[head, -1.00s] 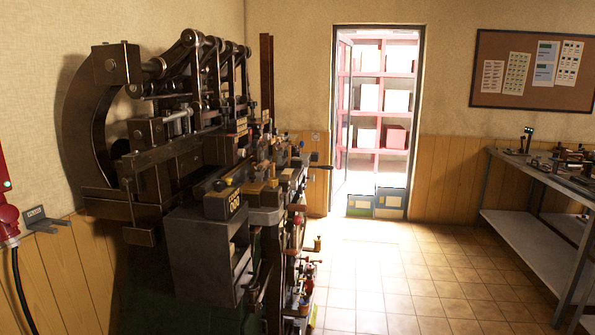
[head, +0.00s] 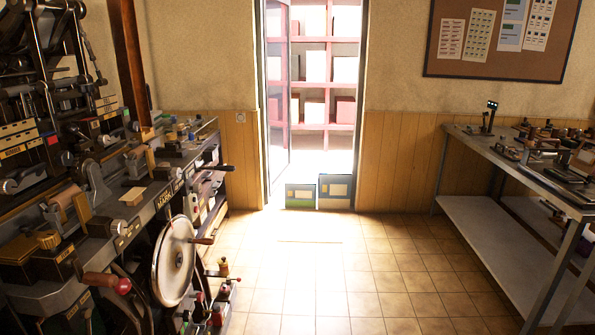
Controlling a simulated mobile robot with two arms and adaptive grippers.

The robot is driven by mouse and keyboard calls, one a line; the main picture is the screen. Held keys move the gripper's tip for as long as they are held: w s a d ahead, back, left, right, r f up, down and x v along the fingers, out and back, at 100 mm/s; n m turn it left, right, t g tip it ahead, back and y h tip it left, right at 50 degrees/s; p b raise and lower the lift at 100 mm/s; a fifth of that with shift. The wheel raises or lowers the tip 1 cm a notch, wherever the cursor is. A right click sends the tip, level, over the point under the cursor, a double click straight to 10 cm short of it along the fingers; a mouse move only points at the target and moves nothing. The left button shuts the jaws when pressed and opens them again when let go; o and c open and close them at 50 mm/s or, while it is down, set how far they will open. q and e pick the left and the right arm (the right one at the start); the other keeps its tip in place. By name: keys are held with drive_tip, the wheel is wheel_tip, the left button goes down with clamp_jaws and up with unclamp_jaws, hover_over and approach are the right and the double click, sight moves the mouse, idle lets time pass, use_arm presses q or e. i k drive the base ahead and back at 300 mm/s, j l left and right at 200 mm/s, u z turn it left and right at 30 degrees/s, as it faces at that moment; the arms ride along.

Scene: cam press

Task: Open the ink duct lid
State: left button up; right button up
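The large dark press (head: 75,215) fills the left side of the head view, close to me and cut off by the left edge. Its bed carries several rollers, blocks and small metal fittings. I cannot tell which part is the ink duct lid, or whether it is open or shut. A pale round wheel (head: 173,262) with a wooden handle stands on the press's near right side. A red-ended handle (head: 105,282) sticks out to its left. Neither of my grippers is in view.
Tiled floor (head: 330,275) is clear between the press and a metal workbench (head: 490,210) at the right, which holds tools. Two boxes (head: 318,191) stand in the bright doorway at the back. A pinboard (head: 502,40) hangs on the back wall.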

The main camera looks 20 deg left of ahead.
sight(21, 245)
drive_tip(key=i+u, duration=0.35)
drive_tip(key=i, duration=0.15)
drive_tip(key=i+u, duration=0.4)
drive_tip(key=i+l+u, duration=0.35)
drive_tip(key=i, duration=0.2)
drive_tip(key=i+l+u, duration=0.35)
drive_tip(key=i+j, duration=0.1)
